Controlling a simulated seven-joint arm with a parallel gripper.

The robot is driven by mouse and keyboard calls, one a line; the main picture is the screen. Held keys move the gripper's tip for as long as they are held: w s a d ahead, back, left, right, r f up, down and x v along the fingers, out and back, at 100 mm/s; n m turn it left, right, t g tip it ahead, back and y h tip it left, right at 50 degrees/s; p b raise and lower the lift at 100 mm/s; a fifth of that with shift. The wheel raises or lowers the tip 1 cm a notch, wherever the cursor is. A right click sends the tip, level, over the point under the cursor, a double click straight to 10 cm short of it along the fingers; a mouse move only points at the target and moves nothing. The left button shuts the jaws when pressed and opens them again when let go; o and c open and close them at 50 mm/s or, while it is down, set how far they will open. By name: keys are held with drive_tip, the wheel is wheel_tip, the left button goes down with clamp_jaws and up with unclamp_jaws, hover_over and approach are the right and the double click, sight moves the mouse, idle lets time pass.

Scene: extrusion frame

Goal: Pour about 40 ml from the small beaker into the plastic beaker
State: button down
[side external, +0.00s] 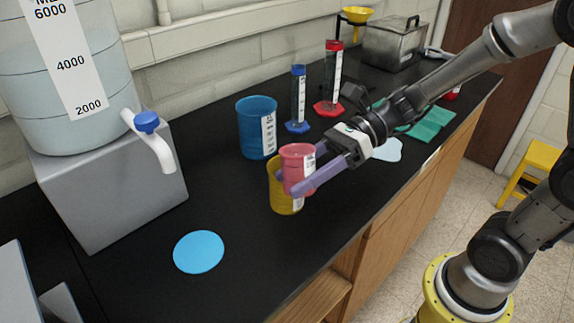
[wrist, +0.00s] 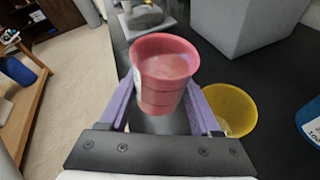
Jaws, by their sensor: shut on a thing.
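A small pink-red beaker (side external: 297,166) with a white label is held between the purple fingers of my gripper (side external: 299,176). It looks about upright and off the bench. In the wrist view, the red beaker (wrist: 164,72) shows a paler surface inside that looks like liquid; its amount cannot be read. A yellow beaker (side external: 284,203) stands on the bench, partly hidden behind the red one; in the wrist view the yellow beaker (wrist: 231,106) is to the right of my gripper (wrist: 161,100) and lower. A larger blue beaker (side external: 257,128) stands behind. Which is the plastic beaker is not clear.
A large water container (side external: 60,75) with a tap sits on a grey block (side external: 112,205) at left. A blue disc (side external: 198,252) lies flat in front. A blue cylinder (side external: 298,98) and a red-based cylinder (side external: 330,80) stand behind. The black bench (side external: 225,205) between disc and yellow beaker is clear.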

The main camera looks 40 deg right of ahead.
sight(300, 153)
drive_tip(key=shift+w+d+r, duration=0.1)
drive_tip(key=shift+w+r, duration=0.15)
drive_tip(key=shift+r, duration=0.2)
drive_tip(key=shift+w+d+f+m+g+y, duration=0.3)
drive_tip(key=shift+w+f+m+y, duration=0.15)
drive_tip(key=shift+m, duration=0.35)
drive_tip(key=shift+w+d+r+m, duration=0.1)
drive_tip(key=shift+w+r+m, duration=0.05)
drive_tip(key=shift+w+m, duration=0.15)
drive_tip(key=shift+r, duration=0.1)
drive_tip(key=shift+w+d+r+m+g+y, duration=0.15)
drive_tip(key=shift+w+r+m+g+y, duration=0.05)
drive_tip(key=shift+m+g+y, duration=0.25)
drive_tip(key=shift+r, duration=0.1)
drive_tip(key=shift+w+r+m+y, duration=0.1)
drive_tip(key=shift+r+m+y, duration=0.2)
drive_tip(key=shift+m, duration=0.35)
